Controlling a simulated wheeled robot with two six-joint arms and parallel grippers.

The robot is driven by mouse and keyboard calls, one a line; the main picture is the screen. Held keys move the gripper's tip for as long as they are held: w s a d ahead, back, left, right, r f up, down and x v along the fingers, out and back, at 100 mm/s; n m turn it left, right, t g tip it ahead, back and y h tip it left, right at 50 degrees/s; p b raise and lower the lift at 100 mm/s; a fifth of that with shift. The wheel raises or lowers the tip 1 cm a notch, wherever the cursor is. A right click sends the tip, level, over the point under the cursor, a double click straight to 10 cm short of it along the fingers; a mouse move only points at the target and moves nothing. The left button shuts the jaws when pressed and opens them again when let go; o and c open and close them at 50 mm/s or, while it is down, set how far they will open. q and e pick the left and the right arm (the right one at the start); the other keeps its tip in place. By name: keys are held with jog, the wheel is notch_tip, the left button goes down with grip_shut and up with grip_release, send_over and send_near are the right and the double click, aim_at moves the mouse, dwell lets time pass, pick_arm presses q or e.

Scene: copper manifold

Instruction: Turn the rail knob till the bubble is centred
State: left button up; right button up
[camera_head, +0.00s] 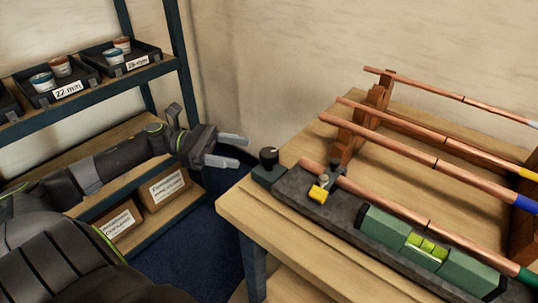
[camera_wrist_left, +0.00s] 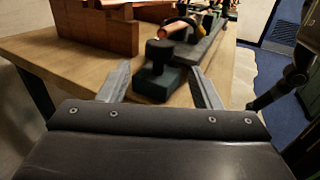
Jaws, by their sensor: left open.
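The rail knob (camera_head: 268,157) is dark and round-topped. It stands on a dark green block at the left end of the grey rail (camera_head: 337,215). My left gripper (camera_head: 242,152) is open and empty, just left of the knob and apart from it. In the left wrist view the knob (camera_wrist_left: 160,50) stands ahead, between the lines of the two spread fingers (camera_wrist_left: 160,67). A green spirit level (camera_head: 385,229) lies on the rail, with a bright green vial (camera_head: 426,246). The bubble is too small to place surely. My right gripper is not in view.
Copper pipes (camera_head: 378,137) run over the wooden bench (camera_head: 240,207) on brick-red supports (camera_head: 345,145). A yellow clip (camera_head: 318,194) sits on the rail near the knob. A shelf rack (camera_head: 160,65) with bins and boxes stands at left. Open floor separates rack and bench.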

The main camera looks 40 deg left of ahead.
aim_at(269, 156)
pick_arm(q)
jog(key=x, duration=0.8)
jog(key=shift+w+d+p, duration=0.1)
jog(key=shift+d+p, duration=0.15)
jog(key=shift+p, duration=0.15)
jog(key=c, duration=1)
